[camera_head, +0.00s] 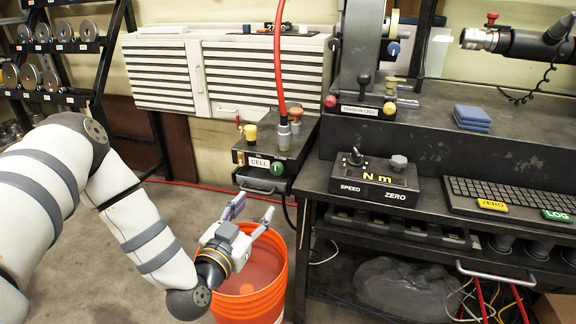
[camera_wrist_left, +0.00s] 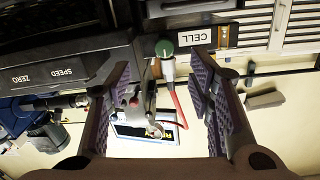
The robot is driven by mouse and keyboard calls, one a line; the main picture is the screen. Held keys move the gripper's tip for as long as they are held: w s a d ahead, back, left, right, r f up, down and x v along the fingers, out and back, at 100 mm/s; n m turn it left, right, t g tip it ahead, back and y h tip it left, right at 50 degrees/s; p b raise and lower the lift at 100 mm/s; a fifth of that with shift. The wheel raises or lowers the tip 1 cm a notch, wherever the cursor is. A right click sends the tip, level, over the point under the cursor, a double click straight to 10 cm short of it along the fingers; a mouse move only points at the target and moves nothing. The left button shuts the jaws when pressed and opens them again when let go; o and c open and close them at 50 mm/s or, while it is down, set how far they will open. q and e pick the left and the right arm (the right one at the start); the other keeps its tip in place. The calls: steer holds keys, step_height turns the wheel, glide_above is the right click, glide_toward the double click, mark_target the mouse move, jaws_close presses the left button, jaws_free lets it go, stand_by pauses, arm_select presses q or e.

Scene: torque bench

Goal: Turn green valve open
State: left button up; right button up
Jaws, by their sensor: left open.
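The green valve (camera_head: 277,168) is a small round green knob on the front of the dark box labelled CELL (camera_head: 262,148). In the left wrist view the green valve (camera_wrist_left: 165,48) shows ahead, between the lines of the two fingers, beside the white CELL label (camera_wrist_left: 228,36). My left gripper (camera_head: 253,208) is open and empty. In the head view it is below and in front of the valve, above the orange bucket, with its fingers pointing up towards the box. A clear gap separates the fingers from the valve. My right gripper is not in view.
An orange bucket (camera_head: 262,292) stands under my left gripper. A red hose (camera_head: 279,60) rises from a fitting on the CELL box, beside a yellow knob (camera_head: 250,133). A dark bench with a SPEED/ZERO control box (camera_head: 372,178) and keyboard (camera_head: 510,194) is at right.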

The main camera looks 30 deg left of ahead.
mark_target(275, 171)
arm_select(q)
steer(key=w+a, duration=0.1)
steer(key=w, duration=0.3)
steer(key=w+a+b, duration=0.1)
steer(key=w, duration=0.3)
steer(key=w+a+r, duration=0.1)
steer(key=w, duration=0.3)
steer(key=shift+w, duration=0.4)
jaws_close()
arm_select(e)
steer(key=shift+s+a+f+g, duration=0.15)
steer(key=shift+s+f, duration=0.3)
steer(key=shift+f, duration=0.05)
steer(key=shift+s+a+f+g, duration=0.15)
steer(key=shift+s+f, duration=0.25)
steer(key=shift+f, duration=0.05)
